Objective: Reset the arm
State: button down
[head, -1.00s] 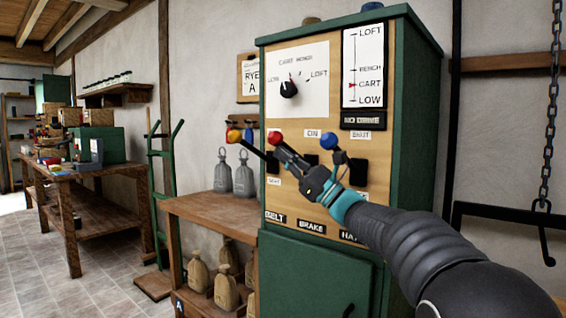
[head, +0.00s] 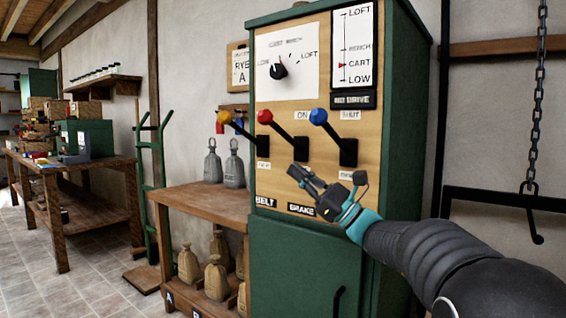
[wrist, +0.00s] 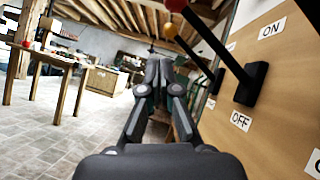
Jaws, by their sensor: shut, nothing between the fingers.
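My gripper (head: 294,171) is shut and empty in the head view, in front of the lower panel of the green control cabinet (head: 312,275), above the BRAKE label. Its closed fingers (wrist: 160,72) also fill the middle of the wrist view. Three levers stand on the panel, all with knobs raised: yellow (head: 225,118), red (head: 264,116) and blue (head: 318,116). My gripper is below the red and blue levers and appears apart from them. In the wrist view, the red knob (wrist: 175,5) and yellow knob (wrist: 170,30) show above the fingers.
A wooden bench (head: 205,201) with grey weights (head: 212,162) and sacks below stands left of the cabinet. A green hand truck (head: 146,190) leans at the wall. A chain with a hook (head: 534,200) hangs at right. The tiled floor (head: 95,270) at left is clear.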

notch_tip(320, 180, down, 14)
jog(key=s+a+n+g+h, duration=0.1)
jog(key=a+n+g+h, duration=0.15)
jog(key=h, duration=0.25)
jog(key=s+f+n+g+h, duration=0.4)
jog(key=s+f+n+h, duration=0.15)
jog(key=s+f, duration=0.55)
jog(key=s+d+f+n+h+p, duration=0.1)
jog(key=s+d+f+n+h, duration=0.25)
jog(key=s, duration=0.25)
jog(key=s+d+f+n+h+p, duration=0.1)
jog(key=s+d+f+n+h, duration=0.3)
jog(key=s, duration=0.3)
jog(key=s+d+r+n+t+h+p, duration=0.2)
jog(key=s+d+r+h, duration=0.2)
jog(key=s, duration=0.5)
jog(key=shift+s+d+r+h, duration=0.15)
jog(key=shift+s+d+h, duration=0.2)
jog(key=shift+d, duration=0.7)
jog(key=shift+w+n, duration=0.1)
jog(key=shift+n, duration=0.15)
